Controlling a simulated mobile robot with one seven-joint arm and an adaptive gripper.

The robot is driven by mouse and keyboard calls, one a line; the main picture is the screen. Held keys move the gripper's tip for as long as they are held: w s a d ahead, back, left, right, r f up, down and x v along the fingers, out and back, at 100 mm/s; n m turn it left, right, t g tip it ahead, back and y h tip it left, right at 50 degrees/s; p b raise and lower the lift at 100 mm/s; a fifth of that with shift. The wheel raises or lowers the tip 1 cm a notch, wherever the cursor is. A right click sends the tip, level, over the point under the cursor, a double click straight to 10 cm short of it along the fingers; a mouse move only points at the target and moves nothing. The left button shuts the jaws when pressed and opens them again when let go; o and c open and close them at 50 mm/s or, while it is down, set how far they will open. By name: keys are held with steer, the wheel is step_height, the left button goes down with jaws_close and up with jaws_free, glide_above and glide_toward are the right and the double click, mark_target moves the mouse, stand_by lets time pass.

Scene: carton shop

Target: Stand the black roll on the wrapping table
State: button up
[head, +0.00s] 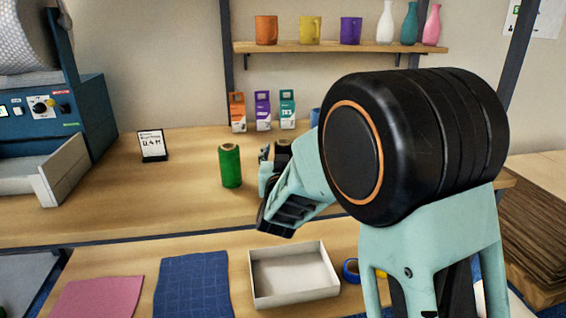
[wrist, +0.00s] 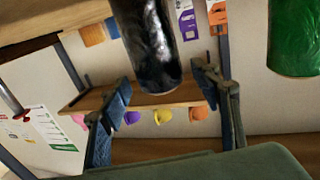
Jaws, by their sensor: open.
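The black roll (wrist: 150,45) shows large in the wrist view, which is upside down; its other end is cut off by the picture edge. My gripper (wrist: 163,80) is open, one finger on each side of the roll, with visible gaps. In the head view my gripper (head: 266,168) is over the wrapping table (head: 190,190), right of a green roll (head: 230,166). A dark piece of the black roll (head: 283,147) seems to show just behind it, mostly hidden by my arm. I cannot see its foot. The green roll also shows at the wrist view's right (wrist: 296,38).
Three small cartons (head: 262,111) stand behind the rolls, and a label stand (head: 152,145) is at left. A blue machine (head: 70,115) fills the far left. A shelf (head: 330,47) holds mugs and vases. Below the table are an open white box (head: 293,275) and folded cloths.

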steer(key=s, duration=0.9)
steer(key=shift+d+p, duration=0.25)
steer(key=shift+p, duration=0.05)
